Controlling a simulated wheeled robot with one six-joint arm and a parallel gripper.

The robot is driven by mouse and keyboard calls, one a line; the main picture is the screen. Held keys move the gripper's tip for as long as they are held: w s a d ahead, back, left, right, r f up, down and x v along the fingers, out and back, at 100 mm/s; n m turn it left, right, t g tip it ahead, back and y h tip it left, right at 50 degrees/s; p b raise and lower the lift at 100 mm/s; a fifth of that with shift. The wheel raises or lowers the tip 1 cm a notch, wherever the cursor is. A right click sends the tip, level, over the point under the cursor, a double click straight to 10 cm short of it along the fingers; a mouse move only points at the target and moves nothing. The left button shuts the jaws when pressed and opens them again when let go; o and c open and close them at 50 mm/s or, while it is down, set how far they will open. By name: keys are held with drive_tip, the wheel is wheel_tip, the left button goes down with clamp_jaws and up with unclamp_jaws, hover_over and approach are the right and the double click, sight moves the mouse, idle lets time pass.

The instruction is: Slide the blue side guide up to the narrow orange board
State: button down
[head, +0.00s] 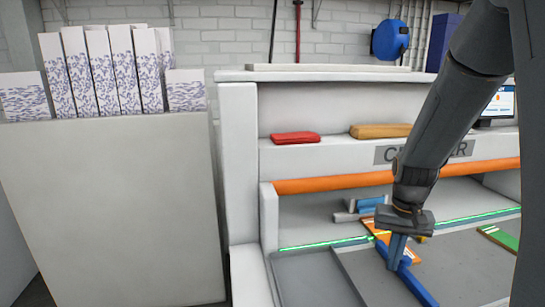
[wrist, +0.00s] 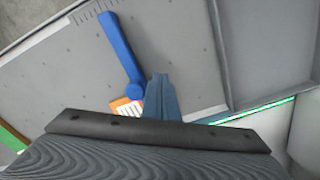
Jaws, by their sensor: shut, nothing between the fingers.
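The blue side guide (head: 418,289) is a long bar lying on the grey table; it also shows in the wrist view (wrist: 119,48), with a rounded end near my fingers. The narrow orange board (head: 374,228), with white on it, lies at that end of the guide; a small part shows in the wrist view (wrist: 122,106), the rest hidden behind my gripper. My gripper (head: 397,262) is shut and empty, pointing down beside the guide's rounded end. In the wrist view its fingertips (wrist: 160,78) are just right of the guide; whether they touch it I cannot tell.
An orange-and-green board (head: 503,238) lies at the right on the table. An orange bar (head: 330,183) crosses above the table, with a green light strip (head: 325,244) below. Blue and grey rolls (head: 362,207) lie behind. The front table surface is mostly clear.

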drive_tip(key=shift+s+a, duration=0.1)
drive_tip(key=shift+a, duration=0.3)
wheel_tip(320, 180, up, 7)
drive_tip(key=p, duration=0.6)
drive_tip(key=s+a+f+n+b, duration=0.1)
drive_tip(key=s+a+b, duration=0.1)
drive_tip(key=s+a, duration=0.1)
drive_tip(key=s+a+f+n+t+b, duration=0.1)
drive_tip(key=s+a+f+b, duration=0.1)
drive_tip(key=s+a, duration=0.2)
drive_tip(key=s+a+f+n+b, duration=0.1)
drive_tip(key=s+a+b, duration=0.1)
drive_tip(key=s, duration=0.3)
drive_tip(key=shift+s+a+f+n, duration=0.1)
drive_tip(key=shift+a+f+n, duration=0.1)
drive_tip(key=shift+a, duration=0.25)
drive_tip(key=shift+a+f+n, duration=0.15)
drive_tip(key=shift+a+n, duration=0.05)
drive_tip(key=shift+a, duration=0.2)
drive_tip(key=shift+d, duration=0.1)
